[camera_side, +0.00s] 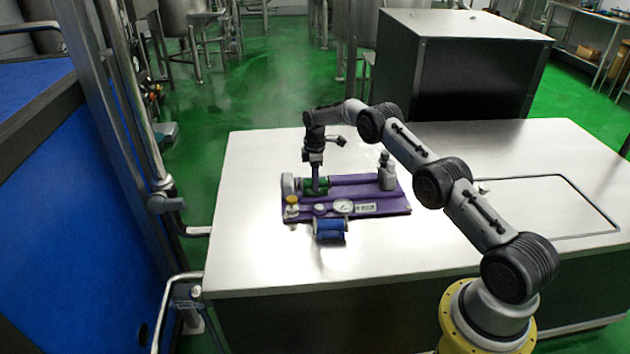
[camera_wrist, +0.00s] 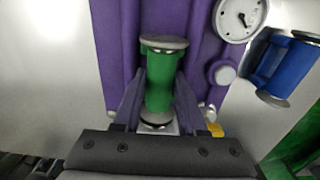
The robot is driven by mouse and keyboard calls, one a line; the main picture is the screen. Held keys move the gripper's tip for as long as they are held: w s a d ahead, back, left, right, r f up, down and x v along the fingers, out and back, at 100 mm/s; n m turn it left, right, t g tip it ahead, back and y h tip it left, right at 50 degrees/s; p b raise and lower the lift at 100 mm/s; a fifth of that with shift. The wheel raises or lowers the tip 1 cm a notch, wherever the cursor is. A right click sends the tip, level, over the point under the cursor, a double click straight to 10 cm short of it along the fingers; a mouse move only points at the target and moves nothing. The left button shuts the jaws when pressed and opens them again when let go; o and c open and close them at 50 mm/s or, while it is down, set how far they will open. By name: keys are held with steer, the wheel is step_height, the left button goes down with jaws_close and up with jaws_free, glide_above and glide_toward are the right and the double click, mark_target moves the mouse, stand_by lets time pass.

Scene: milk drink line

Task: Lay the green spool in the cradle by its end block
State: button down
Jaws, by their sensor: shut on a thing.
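The green spool (camera_side: 322,184) has grey end flanges and lies on its side, level or nearly so. My gripper (camera_side: 316,187) points down over the purple fixture and is shut on the spool. In the wrist view the green spool (camera_wrist: 160,88) sits between my two fingers (camera_wrist: 160,82), one along each side of its barrel. The cradle is on the purple fixture (camera_side: 375,187), around the spool. A pale end block (camera_side: 288,185) stands just left of the spool. I cannot tell whether the spool rests on the cradle or is slightly above it.
A grey bottle (camera_side: 387,175) stands on the fixture's right side. A round dial (camera_side: 343,206) and a yellow-topped part (camera_side: 292,202) are along its front. The steel table (camera_side: 250,235) is clear around these.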

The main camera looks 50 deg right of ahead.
steer(key=shift+w+f, duration=0.1)
steer(key=shift+c, duration=2.3)
jaws_free()
